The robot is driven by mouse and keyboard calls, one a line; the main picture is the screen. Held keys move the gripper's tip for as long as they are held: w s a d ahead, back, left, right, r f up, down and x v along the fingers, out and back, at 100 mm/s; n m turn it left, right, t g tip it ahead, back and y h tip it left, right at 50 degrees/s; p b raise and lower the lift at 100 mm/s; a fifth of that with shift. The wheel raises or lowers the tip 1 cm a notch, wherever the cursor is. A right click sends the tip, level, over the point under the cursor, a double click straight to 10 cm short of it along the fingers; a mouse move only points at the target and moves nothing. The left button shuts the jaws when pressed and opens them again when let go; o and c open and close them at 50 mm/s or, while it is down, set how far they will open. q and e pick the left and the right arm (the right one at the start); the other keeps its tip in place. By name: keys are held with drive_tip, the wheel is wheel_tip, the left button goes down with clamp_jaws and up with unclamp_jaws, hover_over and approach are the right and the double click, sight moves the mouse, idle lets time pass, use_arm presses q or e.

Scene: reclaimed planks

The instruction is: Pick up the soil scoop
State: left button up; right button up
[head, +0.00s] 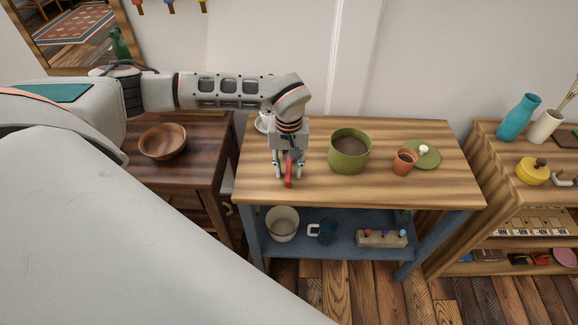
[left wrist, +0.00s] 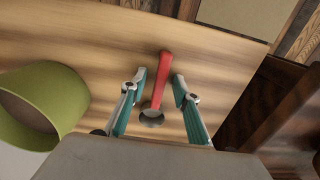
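The soil scoop (head: 289,178) has a red handle and lies on the wooden table top. In the left wrist view, the scoop (left wrist: 162,82) shows its whole red handle and a round metal end nearest the palm. My left gripper (head: 289,172) points down over the scoop and hides part of it. In the left wrist view, the left gripper (left wrist: 158,80) is open, with one teal finger on each side of the handle. Gaps show between handle and fingers, the right one narrower. My right gripper is in neither view.
A green pot of soil (head: 349,152) stands right of the gripper. Further right are a terracotta pot (head: 404,162) and a green dish (head: 428,155). A white cup (head: 264,122) is partly hidden behind my arm. A wooden bowl (head: 162,142) sits on the dark cabinet at left.

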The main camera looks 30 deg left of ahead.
sight(289, 169)
use_arm(q)
clamp_jaws()
drive_tip(key=shift+r, duration=0.1)
wheel_tip(289, 169, up, 19)
drive_tip(key=p, duration=0.1)
drive_tip(key=s+d+f+m, duration=0.1)
drive_tip(key=s+d+m, duration=0.3)
drive_tip(key=d+m, duration=0.2)
drive_tip(key=shift+s+d+f, duration=0.15)
drive_tip(key=shift+d+f, duration=0.05)
drive_tip(key=shift+d, duration=0.45)
